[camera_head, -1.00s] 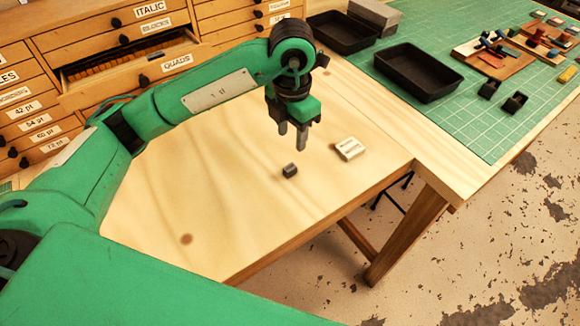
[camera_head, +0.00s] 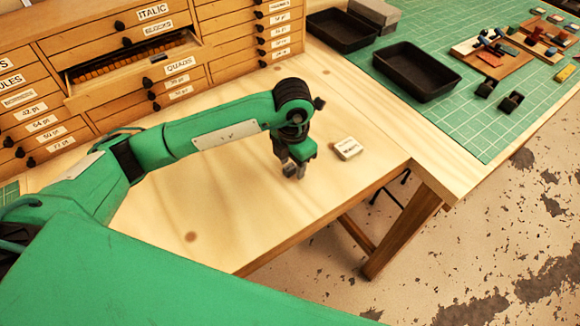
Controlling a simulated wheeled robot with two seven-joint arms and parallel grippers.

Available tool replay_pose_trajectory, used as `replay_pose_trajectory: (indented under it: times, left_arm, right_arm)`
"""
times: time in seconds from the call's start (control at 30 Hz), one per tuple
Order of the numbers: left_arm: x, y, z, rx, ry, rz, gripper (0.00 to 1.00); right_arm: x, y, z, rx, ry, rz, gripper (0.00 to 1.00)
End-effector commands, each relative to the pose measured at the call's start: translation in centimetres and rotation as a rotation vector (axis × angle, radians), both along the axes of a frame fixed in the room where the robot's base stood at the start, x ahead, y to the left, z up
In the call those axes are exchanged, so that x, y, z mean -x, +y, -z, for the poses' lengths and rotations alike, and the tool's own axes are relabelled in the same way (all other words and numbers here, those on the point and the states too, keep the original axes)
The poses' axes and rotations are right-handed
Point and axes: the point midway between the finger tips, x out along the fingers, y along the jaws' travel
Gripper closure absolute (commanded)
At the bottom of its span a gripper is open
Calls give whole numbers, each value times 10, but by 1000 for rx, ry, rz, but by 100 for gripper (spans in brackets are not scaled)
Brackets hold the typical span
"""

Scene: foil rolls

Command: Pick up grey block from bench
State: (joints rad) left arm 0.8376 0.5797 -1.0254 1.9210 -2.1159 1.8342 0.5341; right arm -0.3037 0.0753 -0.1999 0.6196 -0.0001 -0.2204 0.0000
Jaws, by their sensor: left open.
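My left gripper (camera_head: 294,171) points down at the bare wooden bench (camera_head: 240,205), its fingertips low at the spot where the small dark grey block lay. The gripper is open. The block blends with or is covered by the fingers, so I cannot tell whether it sits between them or touches them. My right gripper is not in view.
A small pale printed box (camera_head: 348,148) lies on the bench just right of my left gripper. Black trays (camera_head: 416,72) and tools stand on the green mat (camera_head: 482,128) at the back right. Wooden drawers (camera_head: 110,60) line the back left. The bench's front is clear.

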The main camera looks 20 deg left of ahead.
Motion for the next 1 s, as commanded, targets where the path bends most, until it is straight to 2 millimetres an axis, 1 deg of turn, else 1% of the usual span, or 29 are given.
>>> replay_pose_trajectory:
  times: [0.07,0.1,0.17,0.3,0.33,0.6,0.77,0.87,0.97,1.0]
  left_arm:
    - [0,0,0,0,0,0,56]
    - [0,0,0,0,0,0,58]
    - [0,0,0,0,0,0,70]
    - [0,0,0,1,-1,0,98]
    - [0,0,0,1,-1,0,100]
    - [0,0,-1,1,-1,0,100]
    - [-1,0,-8,1,-4,-1,100]
    - [-1,0,-18,2,-5,0,100]
    - [-2,0,-35,2,-7,1,100]
    - [-2,-1,-44,3,-8,0,100]
  right_arm:
    - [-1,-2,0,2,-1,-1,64]
    - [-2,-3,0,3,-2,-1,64]
    - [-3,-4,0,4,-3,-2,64]
    - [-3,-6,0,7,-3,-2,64]
    - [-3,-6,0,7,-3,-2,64]
    - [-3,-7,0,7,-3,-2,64]
    - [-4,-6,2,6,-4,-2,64]
    - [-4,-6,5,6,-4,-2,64]
    - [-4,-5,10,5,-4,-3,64]
    - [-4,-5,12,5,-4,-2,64]
